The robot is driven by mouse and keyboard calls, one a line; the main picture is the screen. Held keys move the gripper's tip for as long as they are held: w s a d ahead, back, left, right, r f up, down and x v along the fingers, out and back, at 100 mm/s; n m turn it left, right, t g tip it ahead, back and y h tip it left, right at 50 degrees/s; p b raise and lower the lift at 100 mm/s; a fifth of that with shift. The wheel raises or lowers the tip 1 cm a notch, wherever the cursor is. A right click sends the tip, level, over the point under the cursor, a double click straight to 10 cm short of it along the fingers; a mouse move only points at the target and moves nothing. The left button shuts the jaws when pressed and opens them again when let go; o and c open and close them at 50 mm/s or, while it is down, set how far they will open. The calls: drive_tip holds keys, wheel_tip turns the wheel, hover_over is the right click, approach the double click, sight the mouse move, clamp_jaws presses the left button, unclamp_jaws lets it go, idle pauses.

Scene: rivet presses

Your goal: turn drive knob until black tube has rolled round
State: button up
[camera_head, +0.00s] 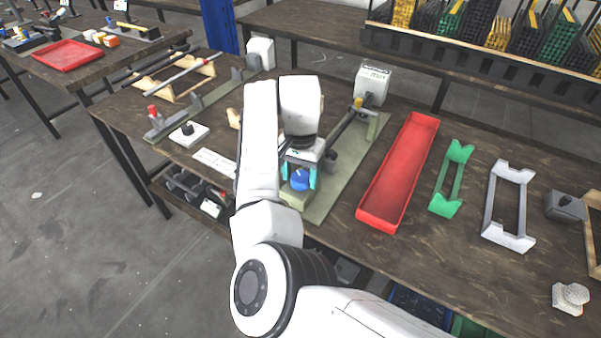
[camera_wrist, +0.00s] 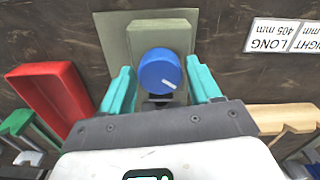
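The blue drive knob (camera_head: 300,180) sits at the near end of a grey-green press base (camera_head: 350,163). In the wrist view the knob (camera_wrist: 159,72) has a white line pointing to the lower right. My gripper (camera_head: 299,175) is open, with one teal finger on each side of the knob. In the wrist view my gripper (camera_wrist: 159,68) shows narrow gaps between fingers and knob. A dark tube (camera_head: 343,124), apparently the black tube, lies along the press behind my gripper; my arm hides part of it.
A long red tray (camera_head: 397,175) lies right of the press, with a green stand (camera_head: 452,178) and a grey stand (camera_head: 509,205) beyond. A white labelled box (camera_head: 372,83) stands at the press's far end. Another press (camera_head: 207,100) is at left.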

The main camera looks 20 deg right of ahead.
sight(301, 176)
drive_tip(key=c, duration=0.8)
drive_tip(key=n+p, duration=0.1)
drive_tip(key=p, duration=0.1)
drive_tip(key=shift+r+p, duration=0.35)
drive_tip(key=shift+f+n+p, duration=0.1)
drive_tip(key=shift+n+p, duration=0.6)
drive_tip(key=shift+n, duration=0.1)
drive_tip(key=shift+f, duration=0.2)
drive_tip(key=o, duration=1.1)
drive_tip(key=shift+c, duration=0.2)
wheel_tip(301, 176, up, 11)
drive_tip(key=shift+f, duration=0.15)
